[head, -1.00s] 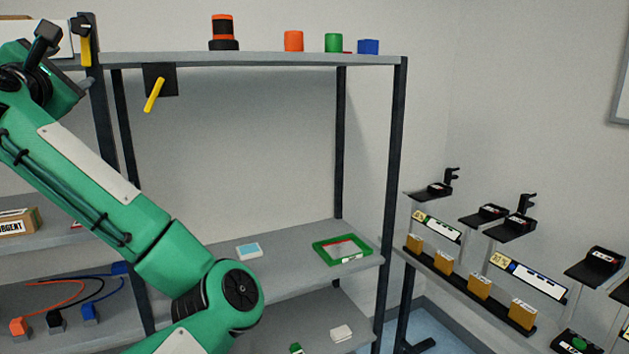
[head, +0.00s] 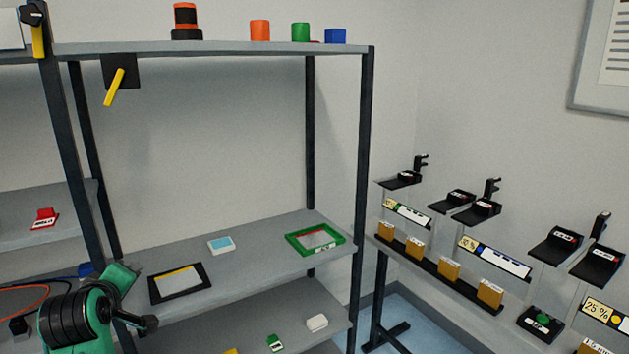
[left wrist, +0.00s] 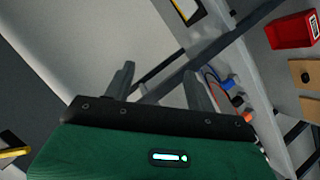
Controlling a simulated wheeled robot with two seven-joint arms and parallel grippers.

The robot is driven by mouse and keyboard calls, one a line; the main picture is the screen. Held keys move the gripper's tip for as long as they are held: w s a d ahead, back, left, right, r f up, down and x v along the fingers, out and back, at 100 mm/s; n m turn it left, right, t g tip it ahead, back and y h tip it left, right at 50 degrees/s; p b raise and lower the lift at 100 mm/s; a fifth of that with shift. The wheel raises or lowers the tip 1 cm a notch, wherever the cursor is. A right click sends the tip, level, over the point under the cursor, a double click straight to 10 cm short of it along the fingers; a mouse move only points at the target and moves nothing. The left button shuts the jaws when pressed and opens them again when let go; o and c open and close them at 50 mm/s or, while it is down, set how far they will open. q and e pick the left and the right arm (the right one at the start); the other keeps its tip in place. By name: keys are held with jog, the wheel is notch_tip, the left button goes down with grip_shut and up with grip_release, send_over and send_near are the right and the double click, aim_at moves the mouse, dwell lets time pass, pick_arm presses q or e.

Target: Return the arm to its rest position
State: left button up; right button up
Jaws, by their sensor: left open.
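My left gripper shows in the left wrist view (left wrist: 157,88), its two dark fingers spread apart with nothing between them. In the head view my green left arm is low at the left edge, with its black ringed wrist part in front of the shelf. The fingertips cannot be made out clearly in the head view. My right gripper is in neither view.
A grey shelf (head: 240,262) holds a black frame (head: 180,284), a small white-blue block (head: 221,245) and a green tray (head: 291,238). Coloured cylinders stand on the top board. A red bin (left wrist: 291,31) shows in the wrist view.

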pick_arm(q)
jog(key=s+d+f+m+g+h, duration=0.1)
jog(key=s+d+f+m, duration=0.15)
jog(key=f, duration=0.35)
jog(key=s+d+f+m+g, duration=0.1)
jog(key=s+f+m, duration=0.15)
jog(key=f, duration=0.25)
jog(key=s+d+f+m+g+h, duration=0.1)
jog(key=s+d+f+m+g, duration=0.2)
jog(key=s+f, duration=0.55)
jog(key=s+d+f+m+g+h, duration=0.15)
jog(key=s+d+f+m, duration=0.3)
jog(key=s, duration=0.65)
jog(key=s+d+f+m+g, duration=0.3)
jog(key=s+d+f, duration=0.1)
jog(key=s+f, duration=0.4)
notch_tip(320, 180, down, 29)
jog(key=g, duration=0.1)
jog(key=s+a+f, duration=0.1)
jog(key=s+f, duration=0.9)
jog(key=s+a+f+g, duration=0.1)
jog(key=s+a+f, duration=0.1)
jog(key=s+f, duration=0.8)
jog(key=shift+s+a+f, duration=0.15)
jog(key=shift+a, duration=0.1)
jog(key=shift+c, duration=0.5)
